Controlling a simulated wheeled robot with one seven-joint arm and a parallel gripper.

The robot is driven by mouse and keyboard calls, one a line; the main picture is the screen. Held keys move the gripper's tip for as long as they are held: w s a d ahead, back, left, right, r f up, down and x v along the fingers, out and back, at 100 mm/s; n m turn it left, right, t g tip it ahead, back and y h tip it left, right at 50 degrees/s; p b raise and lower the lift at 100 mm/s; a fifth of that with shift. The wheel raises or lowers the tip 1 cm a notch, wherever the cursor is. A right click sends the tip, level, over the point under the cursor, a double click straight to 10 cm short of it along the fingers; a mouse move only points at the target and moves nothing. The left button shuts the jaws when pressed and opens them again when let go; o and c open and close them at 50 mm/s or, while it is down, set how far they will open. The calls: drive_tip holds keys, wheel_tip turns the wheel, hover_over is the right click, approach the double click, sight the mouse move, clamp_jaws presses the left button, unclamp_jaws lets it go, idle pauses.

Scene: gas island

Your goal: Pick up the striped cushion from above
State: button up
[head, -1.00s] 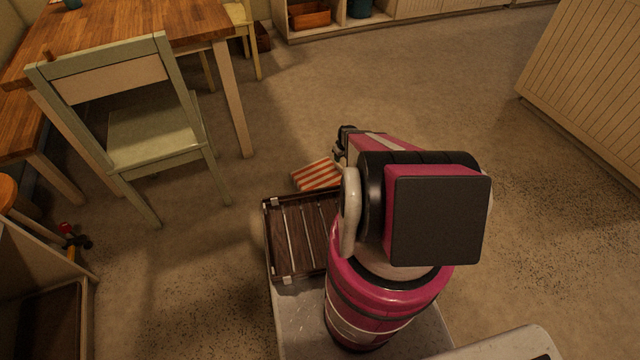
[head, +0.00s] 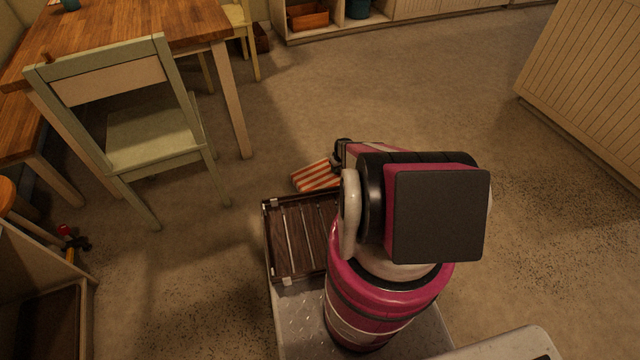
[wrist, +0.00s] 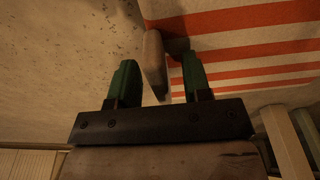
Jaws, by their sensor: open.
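The striped cushion (head: 317,176), orange-red and cream, lies on the floor just beyond my wooden tray in the head view. Its right part is hidden behind my arm. In the wrist view the cushion (wrist: 262,50) fills the upper right. My gripper (wrist: 160,65) is open and empty, with dark green fingers. The left finger shows against bare floor and the right finger against the stripes. A pale edge piece shows between them; I cannot tell whether either finger touches the cushion. In the head view the gripper is mostly hidden by my arm.
A pale green chair (head: 150,135) and a wooden table (head: 150,22) stand at the left. A panelled cabinet (head: 590,90) stands at the right. The floor around the cushion is clear.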

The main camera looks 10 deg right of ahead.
clamp_jaws()
